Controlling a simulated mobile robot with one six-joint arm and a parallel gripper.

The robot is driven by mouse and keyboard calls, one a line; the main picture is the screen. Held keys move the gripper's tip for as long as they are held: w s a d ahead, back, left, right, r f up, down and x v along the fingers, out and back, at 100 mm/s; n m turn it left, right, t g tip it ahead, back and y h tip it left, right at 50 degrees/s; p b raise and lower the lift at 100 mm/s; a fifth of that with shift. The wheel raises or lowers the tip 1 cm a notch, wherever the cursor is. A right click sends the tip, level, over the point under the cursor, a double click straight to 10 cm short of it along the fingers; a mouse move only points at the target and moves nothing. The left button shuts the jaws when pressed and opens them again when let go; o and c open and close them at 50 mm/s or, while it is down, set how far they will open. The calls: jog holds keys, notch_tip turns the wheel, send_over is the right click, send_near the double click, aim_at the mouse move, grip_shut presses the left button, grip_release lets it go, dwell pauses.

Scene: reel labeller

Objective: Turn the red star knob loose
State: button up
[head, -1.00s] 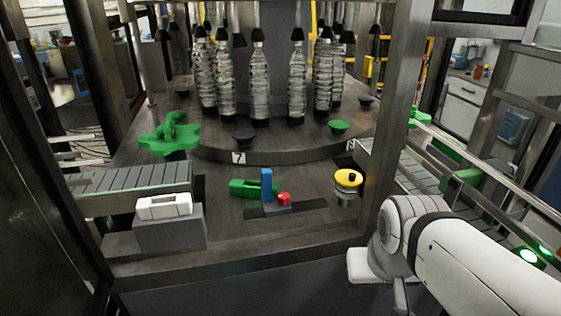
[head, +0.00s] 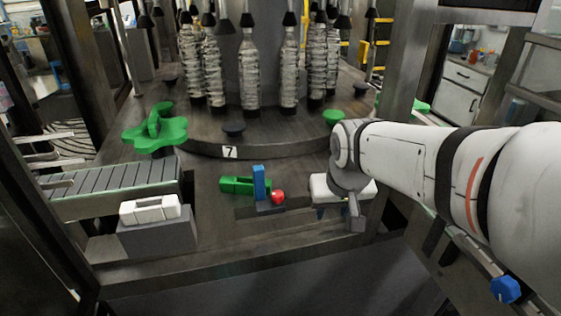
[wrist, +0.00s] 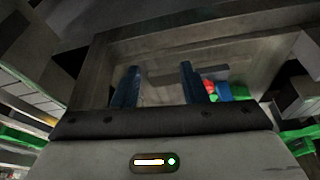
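The red star knob (head: 278,197) sits low at the foot of an upright blue block (head: 259,182), beside a green piece (head: 236,185). It shows small and partly hidden behind a finger in the wrist view (wrist: 209,86); its lobes are too small to make out. My gripper (head: 331,212) is to the right of the knob in the head view, apart from it. In the wrist view its two blue fingers (wrist: 158,88) stand wide apart with nothing between them.
A white block (head: 150,208) on a grey stand and a slatted conveyor (head: 115,188) are at left. A green star-shaped handle (head: 155,132) stands behind them. Bottles (head: 249,75) stand on the round table at the back. A frame post (head: 397,75) rises behind my arm.

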jog(key=n, duration=0.2)
send_near(278, 193)
jog(key=f, duration=0.1)
jog(key=shift+t+y, duration=0.3)
jog(key=shift+y, duration=0.1)
jog(key=p+x, duration=0.2)
jog(key=x, duration=0.5)
jog(key=shift+w+d+f, duration=0.1)
jog(key=shift+d+f, duration=0.05)
jog(key=shift+f, duration=0.2)
jog(key=shift+c, duration=0.3)
jog(key=c, duration=0.6)
